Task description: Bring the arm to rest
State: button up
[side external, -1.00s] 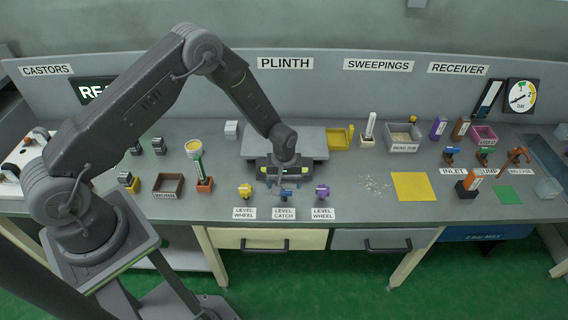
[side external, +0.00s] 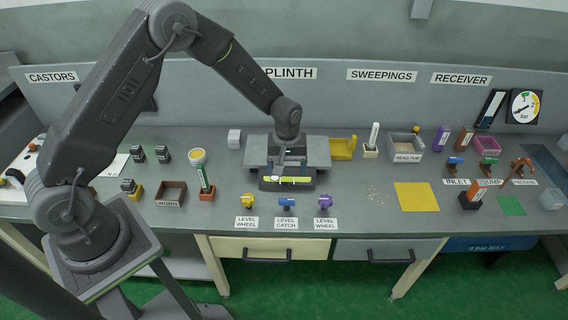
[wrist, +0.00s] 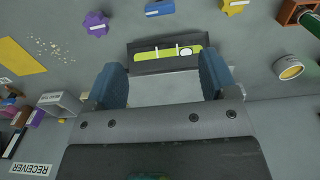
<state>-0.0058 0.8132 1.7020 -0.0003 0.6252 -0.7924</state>
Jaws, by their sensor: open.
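My gripper (side external: 288,160) hangs above the grey plinth (side external: 316,150) and points down. In the wrist view my gripper (wrist: 165,85) shows its two blue fingers wide apart, with nothing between them. A level with a yellow-green strip (side external: 286,181) sits at the plinth's front, below and in front of the fingers. The level also shows in the wrist view (wrist: 142,57), just beyond the fingertips and apart from them.
Yellow (side external: 248,201), blue (side external: 287,199) and purple (side external: 325,200) knobs stand at the front. A bead tub (side external: 405,142), yellow mat (side external: 416,196) and scattered beads (side external: 377,192) lie to the right.

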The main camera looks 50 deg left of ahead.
jog(key=s+r+m+t, duration=0.15)
jog(key=s+r, duration=0.25)
jog(key=r, duration=0.7)
jog(key=s+r+m+t, duration=0.1)
jog(key=s+r+m, duration=0.3)
jog(key=r, duration=0.6)
jog(key=s+r+m+t, duration=0.1)
jog(key=s+r, duration=0.3)
jog(key=s, duration=0.5)
jog(key=s+r+m+t, duration=0.2)
jog(key=s+r, duration=0.1)
jog(key=s, duration=0.6)
jog(key=shift+d+r+m, duration=0.15)
jog(key=shift+r+m, duration=0.2)
